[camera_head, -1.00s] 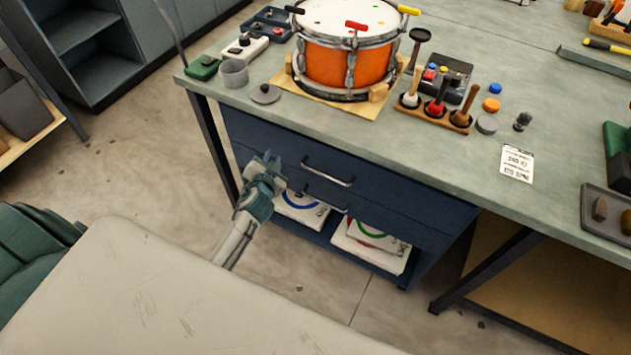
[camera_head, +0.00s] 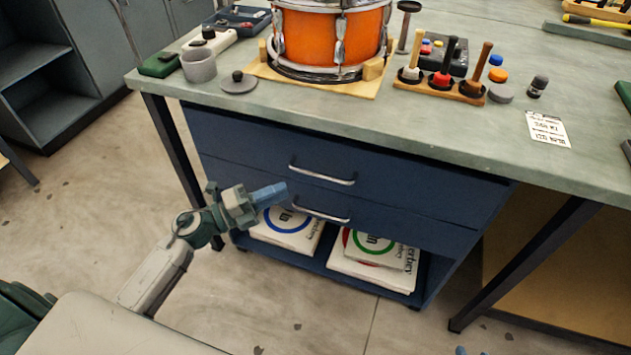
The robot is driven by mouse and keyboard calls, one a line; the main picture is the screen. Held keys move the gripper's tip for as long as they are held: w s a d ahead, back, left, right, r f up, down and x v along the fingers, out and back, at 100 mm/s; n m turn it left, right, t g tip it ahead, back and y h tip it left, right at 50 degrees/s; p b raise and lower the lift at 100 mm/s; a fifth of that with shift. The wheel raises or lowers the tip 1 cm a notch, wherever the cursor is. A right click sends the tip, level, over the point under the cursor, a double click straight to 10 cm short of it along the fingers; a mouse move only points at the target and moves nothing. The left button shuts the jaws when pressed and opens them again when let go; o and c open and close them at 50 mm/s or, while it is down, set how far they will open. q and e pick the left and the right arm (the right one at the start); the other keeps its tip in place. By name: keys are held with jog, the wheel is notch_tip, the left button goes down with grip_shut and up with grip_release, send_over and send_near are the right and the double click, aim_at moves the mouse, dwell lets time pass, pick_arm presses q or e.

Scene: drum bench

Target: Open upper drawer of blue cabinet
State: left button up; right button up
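The blue cabinet (camera_head: 456,247) stands under the workbench. Its upper drawer (camera_head: 252,139) is shut, with its front flush, and has a silver bar handle (camera_head: 322,175). The lower drawer (camera_head: 403,222) is also shut and has its own handle (camera_head: 320,214). My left gripper (camera_head: 272,194) is in front of the cabinet's left part, left of both handles and apart from them. Its blue fingers point right and are seen side-on, so their gap cannot be made out. Small blue tips at the bottom edge look like my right gripper (camera_head: 462,351), mostly out of frame.
White boxes (camera_head: 372,265) lie on the open shelf below the drawers. The bench top (camera_head: 400,125) overhangs the cabinet and carries an orange drum (camera_head: 318,40), mallets and small parts. Bench legs (camera_head: 172,143) stand at either side. The floor in front is clear.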

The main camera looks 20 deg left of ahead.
aim_at(319, 175)
pick_arm(q)
jog(key=p+x, duration=0.1)
jog(key=x, duration=1)
jog(key=shift+s, duration=0.1)
grip_shut()
